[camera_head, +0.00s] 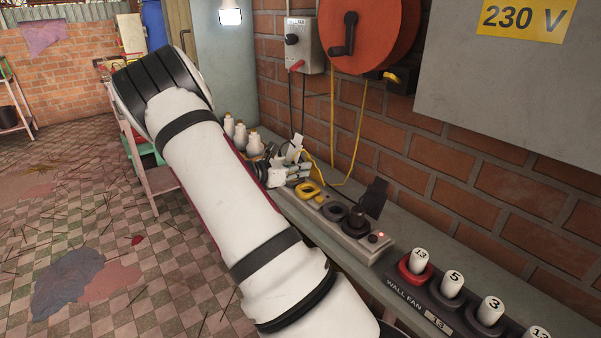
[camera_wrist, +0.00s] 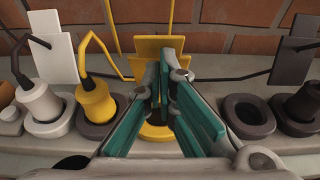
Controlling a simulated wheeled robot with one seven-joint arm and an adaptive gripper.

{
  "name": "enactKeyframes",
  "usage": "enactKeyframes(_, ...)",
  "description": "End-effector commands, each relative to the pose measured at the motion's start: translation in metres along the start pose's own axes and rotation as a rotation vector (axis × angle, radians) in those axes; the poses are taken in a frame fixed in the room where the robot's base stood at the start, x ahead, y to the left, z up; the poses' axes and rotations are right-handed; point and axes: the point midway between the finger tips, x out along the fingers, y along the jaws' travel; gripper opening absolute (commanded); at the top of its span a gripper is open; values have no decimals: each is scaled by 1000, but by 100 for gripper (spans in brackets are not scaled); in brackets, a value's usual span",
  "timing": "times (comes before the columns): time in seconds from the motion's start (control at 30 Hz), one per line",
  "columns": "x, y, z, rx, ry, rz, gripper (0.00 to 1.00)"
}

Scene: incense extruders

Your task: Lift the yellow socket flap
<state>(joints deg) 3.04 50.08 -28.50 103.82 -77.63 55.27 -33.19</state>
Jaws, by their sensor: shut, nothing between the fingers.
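The yellow socket (camera_wrist: 155,132) is a ring on the grey strip, partly hidden under my fingers in the wrist view. It also shows in the head view (camera_head: 308,190). The yellow flap (camera_wrist: 143,44) is a flat plate standing up behind the socket. Its lower part is hidden by my fingertips. My gripper (camera_wrist: 172,78) has teal-padded fingers, shut and empty, with the tips over the socket and in front of the flap. I cannot tell whether they touch the flap. In the head view my gripper (camera_head: 305,172) is at the strip's far end.
Left of the socket are a yellow plug (camera_wrist: 96,103) in a dark socket and a white plug (camera_wrist: 38,100). Right are an empty dark socket (camera_wrist: 249,114) and a dark plug (camera_wrist: 308,101). The brick wall (camera_head: 470,190) is close behind. A grey box (camera_head: 500,95) overhangs.

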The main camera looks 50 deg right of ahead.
Motion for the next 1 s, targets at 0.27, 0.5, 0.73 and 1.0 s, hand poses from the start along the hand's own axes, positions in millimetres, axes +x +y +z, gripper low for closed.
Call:
enactKeyframes(0.27,4,1,7,1,0,0,0)
enactKeyframes(0.5,4,1,7,1,0,0,0)
enactKeyframes(0.73,10,1,11,1,-1,-1,0)
enactKeyframes(1.0,21,0,17,0,-1,-1,0)
